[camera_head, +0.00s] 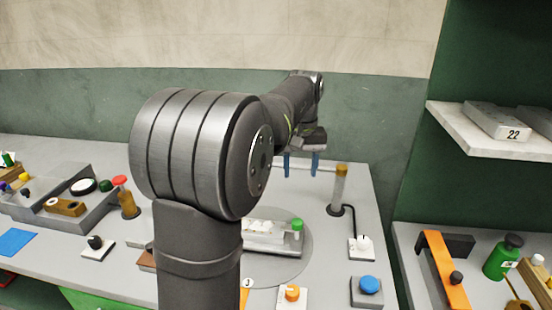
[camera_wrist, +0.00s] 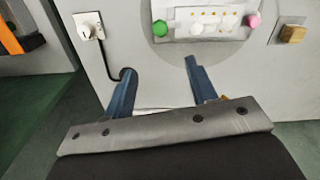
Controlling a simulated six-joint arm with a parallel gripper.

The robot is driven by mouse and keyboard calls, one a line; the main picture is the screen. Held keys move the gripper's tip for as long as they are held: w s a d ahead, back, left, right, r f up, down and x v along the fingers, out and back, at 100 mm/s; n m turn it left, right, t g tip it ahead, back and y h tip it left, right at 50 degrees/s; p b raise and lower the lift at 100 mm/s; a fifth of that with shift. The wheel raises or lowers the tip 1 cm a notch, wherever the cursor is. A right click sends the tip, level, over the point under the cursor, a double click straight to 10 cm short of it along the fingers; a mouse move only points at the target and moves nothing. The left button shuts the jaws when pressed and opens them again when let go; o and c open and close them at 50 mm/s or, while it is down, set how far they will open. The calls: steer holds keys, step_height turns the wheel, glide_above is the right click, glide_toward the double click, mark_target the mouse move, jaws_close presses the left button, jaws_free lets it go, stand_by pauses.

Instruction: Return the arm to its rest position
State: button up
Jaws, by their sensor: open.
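My arm reaches from the front centre of the head view toward the back of the grey table. My gripper (camera_head: 301,165) hangs over the table's back right part with its two blue fingers pointing down. In the wrist view the fingers of my gripper (camera_wrist: 159,70) are spread apart, with only bare table showing between them. The gripper is open and holds nothing. A large arm link hides the middle of the table in the head view.
A round plate (camera_head: 298,262) carries a tray with a green-capped item (camera_head: 297,225). A post with a brown top (camera_head: 340,185) stands close to the gripper's right. Knobs, a blue button (camera_head: 369,285) and a white shelf (camera_head: 470,135) are at right.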

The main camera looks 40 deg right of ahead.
mark_target(297, 221)
step_height(297, 221, down, 18)
steer(key=shift+r, duration=0.25)
stand_by(0.6)
steer(key=shift+r, duration=0.1)
